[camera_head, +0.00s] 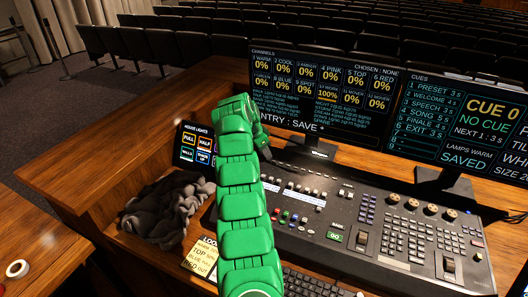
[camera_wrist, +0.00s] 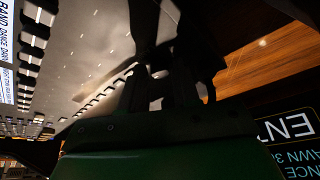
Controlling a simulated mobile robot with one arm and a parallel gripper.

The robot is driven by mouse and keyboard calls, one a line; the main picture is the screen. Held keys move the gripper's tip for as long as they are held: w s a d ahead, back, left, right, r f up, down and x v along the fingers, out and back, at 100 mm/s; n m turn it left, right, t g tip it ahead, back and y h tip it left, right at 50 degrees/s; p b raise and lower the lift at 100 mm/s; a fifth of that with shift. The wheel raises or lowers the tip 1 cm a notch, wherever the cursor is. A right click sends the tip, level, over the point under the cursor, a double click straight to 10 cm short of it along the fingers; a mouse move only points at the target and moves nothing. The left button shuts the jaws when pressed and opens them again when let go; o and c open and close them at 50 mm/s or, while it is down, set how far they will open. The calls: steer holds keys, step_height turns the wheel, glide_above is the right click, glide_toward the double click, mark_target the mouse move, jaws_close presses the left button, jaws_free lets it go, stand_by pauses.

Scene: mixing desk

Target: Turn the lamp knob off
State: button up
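I cannot pick out the lamp knob for certain in either view. My green arm reaches up from the bottom of the head view. My gripper (camera_head: 264,148) is at its far end, small and partly hidden, in front of the left monitor's lower left corner. In the wrist view my gripper (camera_wrist: 172,84) is a dark silhouette against a bright blurred background. A dark upright shape (camera_wrist: 152,28) shows beyond the fingers; I cannot tell what it is or whether they touch it. The finger opening is too dark to judge.
The left monitor (camera_head: 330,92) and the right monitor (camera_head: 455,122) stand behind the mixing console (camera_head: 385,225). A small lit touch panel (camera_head: 196,146) and a crumpled grey cloth (camera_head: 163,208) lie left of my arm. A yellow note (camera_head: 200,258) and a keyboard (camera_head: 305,284) are in front.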

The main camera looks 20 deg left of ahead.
jaws_close()
steer(key=shift+n, duration=0.4)
steer(key=shift+s+d+n+t+y, duration=0.15)
steer(key=shift+n+y, duration=0.25)
steer(key=shift+n, duration=0.55)
steer(key=shift+n+t+y, duration=0.25)
steer(key=shift+n+y, duration=0.15)
steer(key=shift+n, duration=0.55)
steer(key=shift+n+y, duration=0.3)
steer(key=shift+n, duration=0.5)
steer(key=shift+d+n+y, duration=0.15)
steer(key=shift+n+y, duration=0.25)
steer(key=shift+n, duration=0.6)
steer(key=shift+w+d+n+y, duration=0.2)
steer(key=shift+n+y, duration=0.1)
steer(key=shift+n, duration=0.9)
